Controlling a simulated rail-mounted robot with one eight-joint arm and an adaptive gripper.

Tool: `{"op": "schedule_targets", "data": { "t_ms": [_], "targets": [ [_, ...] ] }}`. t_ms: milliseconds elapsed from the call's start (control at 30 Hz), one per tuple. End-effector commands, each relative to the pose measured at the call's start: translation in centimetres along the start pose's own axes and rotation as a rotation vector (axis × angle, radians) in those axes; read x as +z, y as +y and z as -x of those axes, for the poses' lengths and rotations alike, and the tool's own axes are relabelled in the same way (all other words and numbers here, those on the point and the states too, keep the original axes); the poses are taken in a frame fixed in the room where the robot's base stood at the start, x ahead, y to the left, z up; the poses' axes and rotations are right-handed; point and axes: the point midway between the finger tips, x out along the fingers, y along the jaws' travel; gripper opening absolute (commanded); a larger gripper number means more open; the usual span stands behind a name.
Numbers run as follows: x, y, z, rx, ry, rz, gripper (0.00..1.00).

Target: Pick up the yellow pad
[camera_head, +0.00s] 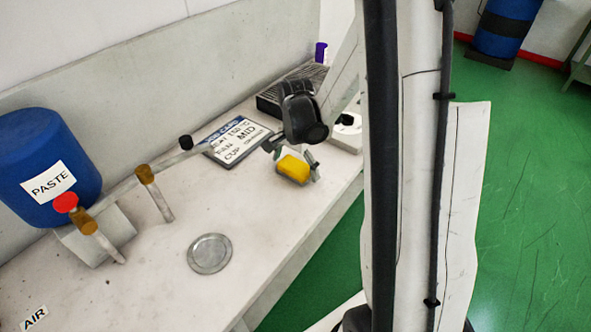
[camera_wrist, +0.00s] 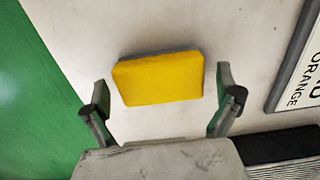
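The yellow pad (camera_head: 293,169) is a small block with a grey layer along one edge, on the pale bench top near its front edge in the head view. In the wrist view the yellow pad (camera_wrist: 158,80) shows ahead of and between the fingers, with a gap on each side. My gripper (camera_head: 291,158) is at the pad, its fingers apart. In the wrist view my gripper (camera_wrist: 163,95) is open, and neither finger touches the pad. The exact height of the fingers above the bench cannot be told.
A labelled board (camera_head: 238,140) lies left of the pad, and a dark ribbed tray (camera_head: 268,102) is behind it. A round metal disc (camera_head: 209,253), a blue PASTE drum (camera_head: 45,165) and a pipe with valves (camera_head: 148,176) are further left. The green floor (camera_head: 335,250) lies past the bench edge.

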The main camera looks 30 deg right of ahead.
Motion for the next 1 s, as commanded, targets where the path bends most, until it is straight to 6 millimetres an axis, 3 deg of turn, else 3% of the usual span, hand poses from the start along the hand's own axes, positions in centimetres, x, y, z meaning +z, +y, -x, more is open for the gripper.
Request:
{"op": "schedule_targets", "data": {
  "t_ms": [33, 333, 733, 1000],
  "targets": [
    [0.0, 0.0, 0.0, 0.000, 0.000, 0.000, 0.89],
    [0.0, 0.0, 0.0, 0.000, 0.000, 0.000, 0.51],
    [0.0, 0.0, 0.8, 0.000, 0.000, 0.000, 0.51],
    [0.4, 0.0, 4.6, 0.000, 0.000, 0.002, 0.51]
  ]
}}
